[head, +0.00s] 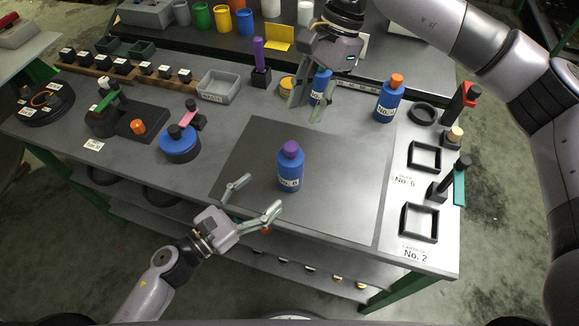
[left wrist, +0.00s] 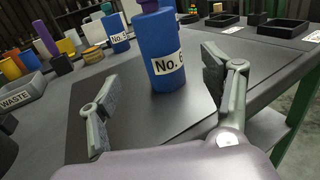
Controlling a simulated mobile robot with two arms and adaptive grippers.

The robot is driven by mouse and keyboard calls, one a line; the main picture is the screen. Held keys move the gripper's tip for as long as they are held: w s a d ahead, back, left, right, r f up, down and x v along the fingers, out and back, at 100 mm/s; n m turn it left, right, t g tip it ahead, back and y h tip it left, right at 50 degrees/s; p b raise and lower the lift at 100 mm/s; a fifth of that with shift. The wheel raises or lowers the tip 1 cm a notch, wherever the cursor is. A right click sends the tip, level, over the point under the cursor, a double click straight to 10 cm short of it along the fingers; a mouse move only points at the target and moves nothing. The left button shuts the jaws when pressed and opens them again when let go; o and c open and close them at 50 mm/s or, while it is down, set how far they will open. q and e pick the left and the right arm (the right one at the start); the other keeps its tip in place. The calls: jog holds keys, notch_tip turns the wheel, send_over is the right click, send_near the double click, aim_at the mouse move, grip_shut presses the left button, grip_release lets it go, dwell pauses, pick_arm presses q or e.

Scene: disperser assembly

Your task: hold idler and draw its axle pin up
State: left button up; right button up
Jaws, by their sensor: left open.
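I cannot tell which thing is the idler, and no axle pin can be made out. A blue bottle (head: 290,172) labelled No. 6 with a purple cap stands upright on the dark mat. It also shows in the left wrist view (left wrist: 162,45), its top cut off. My left gripper (head: 253,199) is open and empty at the table's front edge, fingers spread toward the bottle but apart from it. My right gripper (head: 311,100) is open at the back of the mat, its fingers either side of another blue bottle (head: 320,83), which it partly hides. Contact there is unclear.
A blue bottle with an orange cap (head: 389,98) stands at the right. Black square frames (head: 420,222) lie along the right edge. A blue round part (head: 180,146), a black fixture (head: 120,118) and a waste bin (head: 219,86) lie left. The mat (head: 340,205) is otherwise clear.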

aim_at(281, 176)
pick_arm(q)
jog(key=x, duration=1)
jog(key=shift+d, duration=0.1)
jog(key=shift+c, duration=0.4)
jog(key=c, duration=1.7)
jog(key=shift+o, duration=0.2)
